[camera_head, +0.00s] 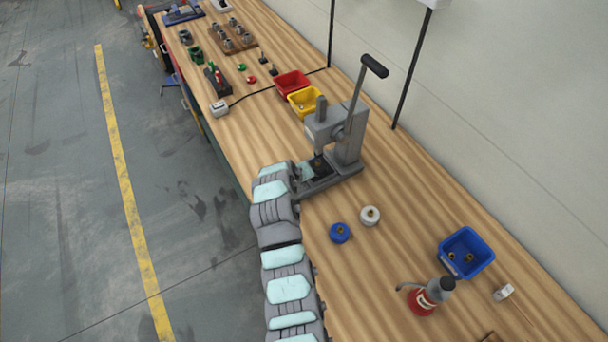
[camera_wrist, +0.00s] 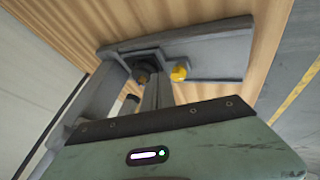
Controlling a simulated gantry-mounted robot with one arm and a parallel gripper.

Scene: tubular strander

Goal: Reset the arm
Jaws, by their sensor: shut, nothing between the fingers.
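My arm (camera_head: 287,260) runs up the bench's front edge in the head view. My gripper (camera_wrist: 157,88) is shut and empty, with its narrow grey fingers pointing in at the press in the wrist view. In the head view the gripper is at the front of the grey arbor press (camera_head: 346,145), close to its base, and its fingertips are hard to make out there. The press's grey base (camera_wrist: 215,52) fills the upper middle of the wrist view, with a yellow knob (camera_wrist: 180,72) and a brass-coloured piece (camera_wrist: 143,78) near the fingers. I cannot tell whether the fingers touch the press.
A red bin (camera_head: 291,83) and a yellow bin (camera_head: 305,101) stand behind the press. The press lever (camera_head: 373,66) sticks up high.

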